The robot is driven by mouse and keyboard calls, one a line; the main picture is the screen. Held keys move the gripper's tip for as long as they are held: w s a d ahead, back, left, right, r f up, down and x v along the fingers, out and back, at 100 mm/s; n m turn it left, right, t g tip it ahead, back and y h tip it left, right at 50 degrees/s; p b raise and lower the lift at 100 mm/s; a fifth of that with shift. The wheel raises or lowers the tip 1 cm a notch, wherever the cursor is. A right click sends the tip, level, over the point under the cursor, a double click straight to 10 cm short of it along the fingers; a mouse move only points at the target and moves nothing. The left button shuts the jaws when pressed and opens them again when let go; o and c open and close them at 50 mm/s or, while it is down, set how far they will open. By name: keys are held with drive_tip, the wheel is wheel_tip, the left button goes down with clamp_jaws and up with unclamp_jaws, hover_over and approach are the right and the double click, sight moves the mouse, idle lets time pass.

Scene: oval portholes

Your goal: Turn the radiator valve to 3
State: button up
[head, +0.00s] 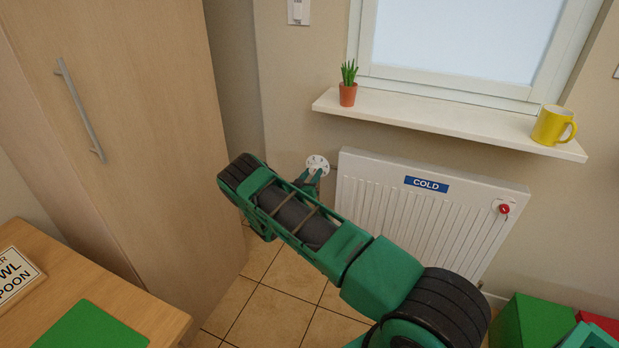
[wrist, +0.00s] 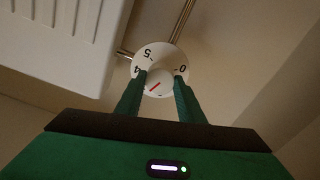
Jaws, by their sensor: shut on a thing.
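The radiator valve is a round white dial (head: 317,165) at the left end of the white radiator (head: 385,205). In the wrist view the dial (wrist: 161,66) shows the marks 5, 4 and 0 and a short red line near its lower edge; the other numbers are hidden or too small to read. My gripper (wrist: 160,78) is shut on the dial, one finger on each side. In the head view my gripper (head: 314,176) reaches the dial from below, and my arm covers part of the space in front of the radiator.
A blue COLD label (head: 427,184) and a red knob (head: 504,209) are on the radiator. A sill (head: 430,119) above holds a potted plant (head: 348,88) and a yellow mug (head: 552,126). A tall cupboard (head: 130,110) stands close on the left. A desk (head: 150,309) is at lower left.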

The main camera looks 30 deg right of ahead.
drive_tip(key=shift+s+d+f, duration=0.1)
drive_tip(key=shift+s+f, duration=0.1)
drive_tip(key=shift+f, duration=0.2)
drive_tip(key=o, duration=0.9)
drive_tip(key=shift+o, duration=0.8)
drive_tip(key=shift+w+r, duration=0.1)
drive_tip(key=shift+r, duration=0.1)
drive_tip(key=v, duration=1.1)
drive_tip(key=shift+w, duration=0.1)
